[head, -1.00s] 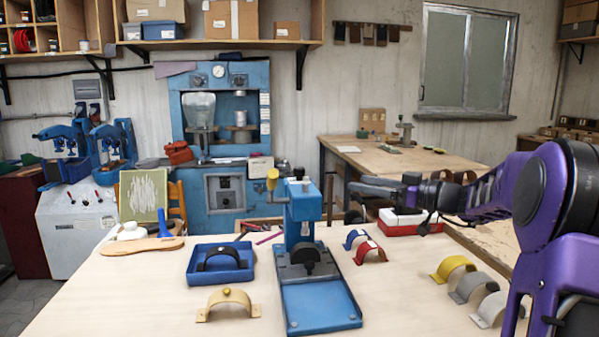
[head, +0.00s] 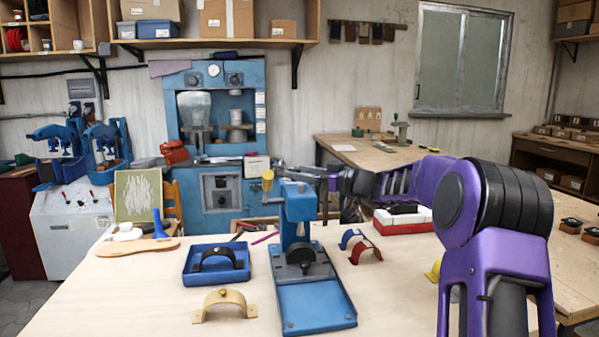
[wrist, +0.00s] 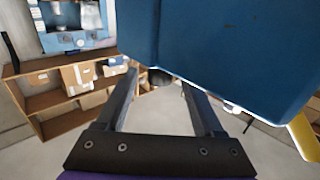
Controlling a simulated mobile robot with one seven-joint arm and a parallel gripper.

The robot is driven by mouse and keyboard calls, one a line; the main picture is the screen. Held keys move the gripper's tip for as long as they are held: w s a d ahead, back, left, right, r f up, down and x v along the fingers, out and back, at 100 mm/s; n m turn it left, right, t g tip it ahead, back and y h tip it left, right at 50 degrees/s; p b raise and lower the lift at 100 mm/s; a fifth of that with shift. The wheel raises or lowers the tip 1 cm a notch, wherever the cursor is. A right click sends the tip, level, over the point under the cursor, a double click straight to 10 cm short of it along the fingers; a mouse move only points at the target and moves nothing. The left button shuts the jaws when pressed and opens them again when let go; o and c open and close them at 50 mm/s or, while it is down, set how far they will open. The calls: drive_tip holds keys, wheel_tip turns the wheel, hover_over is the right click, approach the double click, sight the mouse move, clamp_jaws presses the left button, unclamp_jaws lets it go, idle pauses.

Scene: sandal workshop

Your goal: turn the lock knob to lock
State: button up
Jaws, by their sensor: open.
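The blue press (head: 299,215) stands upright on the table, with a dark rounded part (head: 301,254) low on its front and a yellow-tipped lever (head: 268,176) at its upper left. I cannot tell for sure which part is the lock knob. My gripper (wrist: 158,82) is open, its two fingers apart. In the head view it is beside and behind the press head, partly hidden. In the wrist view the blue press body (wrist: 230,45) fills the upper right, close to the fingers. A small dark shape (wrist: 158,77) shows between the fingertips; contact is unclear. The yellow lever end (wrist: 305,137) is at right.
A blue tray (head: 187,274) with a dark arched strap, a tan strap piece (head: 224,304) and a red strap piece (head: 366,251) lie around the press. A red-and-white box (head: 405,219) is near my arm. The front left of the table is clear.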

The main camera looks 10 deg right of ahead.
drive_tip(key=shift+w+a, duration=0.25)
clamp_jaws()
drive_tip(key=shift+h, duration=0.3)
drive_tip(key=shift+s+a+r+m+t+h+b, duration=0.1)
drive_tip(key=shift+m+t+h+b, duration=0.1)
drive_tip(key=shift+m+t+h, duration=0.35)
drive_tip(key=shift+s+a+r+m+t+h+b, duration=0.1)
drive_tip(key=shift+m+t+h+b, duration=0.05)
drive_tip(key=shift+m+t+h, duration=0.4)
drive_tip(key=shift+f+m+t+h, duration=0.15)
drive_tip(key=shift+m+t+h, duration=0.15)
drive_tip(key=shift+m+h, duration=0.15)
